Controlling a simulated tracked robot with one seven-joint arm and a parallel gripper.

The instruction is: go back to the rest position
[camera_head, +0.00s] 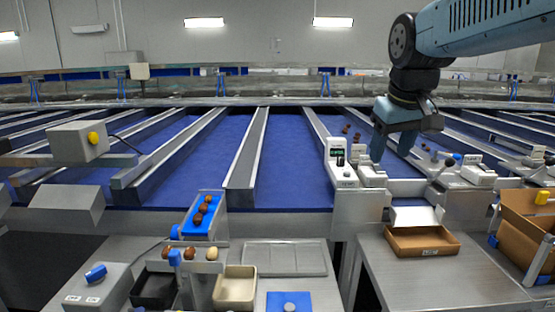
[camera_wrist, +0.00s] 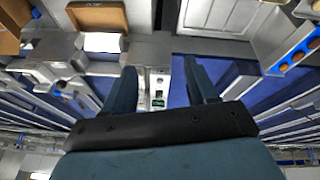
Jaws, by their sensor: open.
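My gripper (camera_head: 392,140) hangs from my blue arm at the upper right of the head view, above the blue conveyor lanes and just behind the white metering device (camera_head: 345,163). In the wrist view my gripper (camera_wrist: 165,75) shows two dark blue fingers set apart with nothing held between them. The white device (camera_wrist: 158,88) shows in the gap between the fingers, beyond them. No date is in the fingers.
Blue lanes (camera_head: 280,150) with metal dividers run to the back. Dates lie on a blue chute (camera_head: 203,214). A beige bin (camera_head: 235,287), a black bin (camera_head: 153,290), a cardboard tray (camera_head: 422,241) and a cardboard box (camera_head: 528,232) stand in front. The air around the gripper looks clear.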

